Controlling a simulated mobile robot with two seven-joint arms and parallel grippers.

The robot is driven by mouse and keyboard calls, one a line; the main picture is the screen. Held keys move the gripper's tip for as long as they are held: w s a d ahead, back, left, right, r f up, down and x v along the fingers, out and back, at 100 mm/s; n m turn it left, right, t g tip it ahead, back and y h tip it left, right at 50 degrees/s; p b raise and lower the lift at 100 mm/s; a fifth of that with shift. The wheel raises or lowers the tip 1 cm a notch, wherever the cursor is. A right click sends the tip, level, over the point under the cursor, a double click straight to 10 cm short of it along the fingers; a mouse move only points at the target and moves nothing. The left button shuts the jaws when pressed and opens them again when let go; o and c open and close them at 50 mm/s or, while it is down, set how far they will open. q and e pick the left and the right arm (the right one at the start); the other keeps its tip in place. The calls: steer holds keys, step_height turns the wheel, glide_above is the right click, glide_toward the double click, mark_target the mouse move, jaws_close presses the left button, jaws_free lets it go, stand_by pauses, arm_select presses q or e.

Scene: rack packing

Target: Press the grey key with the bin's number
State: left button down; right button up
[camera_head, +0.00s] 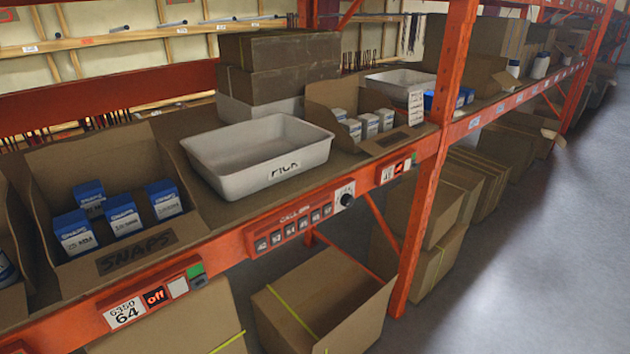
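A row of small grey keys (290,232) sits on the orange shelf beam under the word CALL. Each key carries a small number, too small to read surely. A pale grey bin (230,179) marked PICK stands on the shelf above the keys and looks empty. Left of it, a cardboard bin (92,164) marked SNAPS holds several blue and white boxes (122,215). The label (125,313) below the SNAPS bin reads 6350 and 64. Another label (387,174), right of the keys, seems to read 41. Neither gripper is in view.
A black knob (347,200) on a white plate is right of the keys. A black display (155,296) reads "off", with a white key and a green block beside it. An open carton (356,312) stands below the beam. The grey floor (540,260) at right is clear.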

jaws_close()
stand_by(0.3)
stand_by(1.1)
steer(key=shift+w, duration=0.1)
